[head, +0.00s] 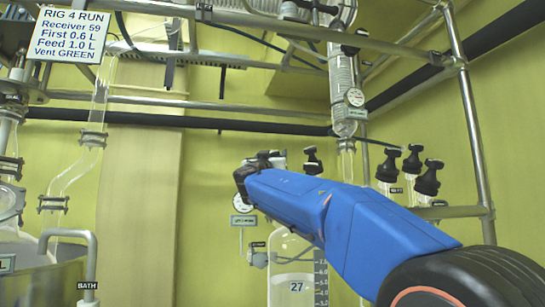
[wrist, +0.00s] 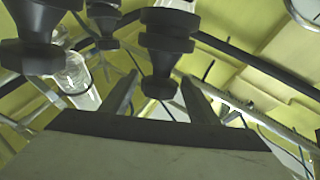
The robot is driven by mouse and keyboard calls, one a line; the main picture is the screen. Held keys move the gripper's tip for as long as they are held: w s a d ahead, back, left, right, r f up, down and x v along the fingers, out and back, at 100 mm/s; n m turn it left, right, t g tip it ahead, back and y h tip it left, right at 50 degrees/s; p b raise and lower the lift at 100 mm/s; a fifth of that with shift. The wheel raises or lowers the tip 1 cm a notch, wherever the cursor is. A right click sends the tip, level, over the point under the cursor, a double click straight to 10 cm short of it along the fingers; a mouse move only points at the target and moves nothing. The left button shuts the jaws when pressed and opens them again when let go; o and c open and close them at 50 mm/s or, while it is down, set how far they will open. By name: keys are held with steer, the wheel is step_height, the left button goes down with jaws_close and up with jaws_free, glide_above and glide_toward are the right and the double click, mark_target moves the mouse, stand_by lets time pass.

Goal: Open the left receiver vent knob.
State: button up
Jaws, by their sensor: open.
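My gripper (wrist: 159,77) is open, with its two grey fingers spread. A black stepped knob (wrist: 166,42) shows above and between the fingertips in the wrist view; I cannot tell whether they touch it or which receiver it belongs to. Two other black knobs hang to the left, a large one (wrist: 30,38) and a smaller one (wrist: 103,22). In the head view, a black knob (head: 313,161) stands just beyond my blue arm. A glass vessel marked 27 (head: 291,278) is below it, partly covered by the arm. The gripper's fingers are not clear in the head view.
Several black-topped glass fittings (head: 428,178) stand right of my arm, near a metal upright (head: 470,115). Metal rails (head: 220,104) cross behind.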

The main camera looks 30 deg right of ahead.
steer(key=m+g+h, duration=0.2)
steer(key=m+g, duration=0.1)
steer(key=m+g+h, duration=0.3)
steer(key=m+g, duration=0.1)
steer(key=shift+w+a+g, duration=0.1)
steer(key=shift+g, duration=0.2)
steer(key=shift+m+g+h, duration=0.4)
steer(key=shift+m+g, duration=0.2)
steer(key=shift+g, duration=0.2)
steer(key=c, duration=0.9)
steer(key=shift+s+n+t+y, duration=0.25)
steer(key=shift+n+t+y, duration=0.15)
steer(key=shift+n+t, duration=0.7)
steer(key=n+t+y, duration=0.4)
steer(key=n+t, duration=0.1)
steer(key=t, duration=0.1)
steer(key=shift+n, duration=0.3)
steer(key=shift+w+r+n+t+y, duration=0.1)
steer(key=shift+n+t+y, duration=1.05)
steer(key=shift+n+y, duration=0.4)
steer(key=shift+n+t+y, duration=1.15)
steer(key=shift+n+y, duration=0.1)
steer(key=shift+y, duration=0.6)
steer(key=shift+n+y, duration=0.3)
steer(key=shift+y, duration=0.1)
